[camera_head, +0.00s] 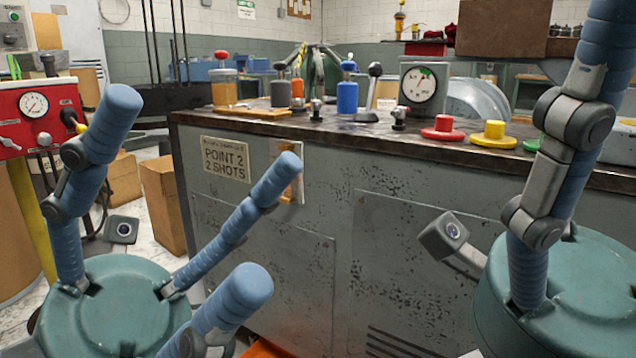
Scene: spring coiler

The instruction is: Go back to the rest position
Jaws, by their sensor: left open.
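My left gripper (218,180) is at the lower left, in front of the bench. Its blue fingers are spread wide and nothing is between them. My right gripper (560,285) is at the lower right, with a teal palm and one long blue finger rising past the top edge. Its fingertips are out of view, so its opening cannot be told. Both grippers are apart from each other and appear on the near side of the bench.
A grey metal workbench (420,240) fills the middle. On its top are a dial gauge (419,84), a red button (442,128), a yellow button (494,134) and several levers. A red gauge box (35,118) is at left. Cardboard boxes (163,200) stand on the floor left of the bench.

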